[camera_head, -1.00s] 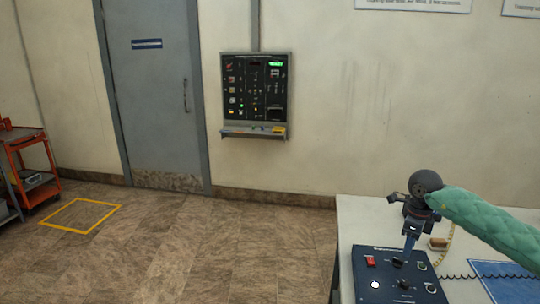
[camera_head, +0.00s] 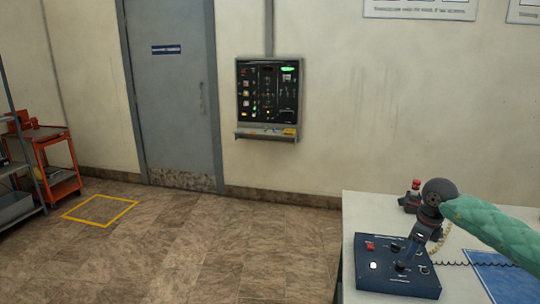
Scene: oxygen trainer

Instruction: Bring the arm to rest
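My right arm comes in from the right in a green padded sleeve. Its dark wrist is above the table, and my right gripper (camera_head: 404,262) points down and to the left over the dark blue control box (camera_head: 375,285). The fingertips are close to a black knob on the box top. I cannot tell whether they touch it, or whether the fingers are open or shut. The box has a red switch (camera_head: 370,246) and a lit white button (camera_head: 373,265). My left gripper is not in view.
The pale table (camera_head: 365,205) also carries a small red-topped device (camera_head: 413,194), a coiled black cord and a blue mat (camera_head: 500,275). A control panel (camera_head: 268,97) hangs on the wall beside a grey door (camera_head: 172,90). An orange cart (camera_head: 50,165) stands left. The floor between is open.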

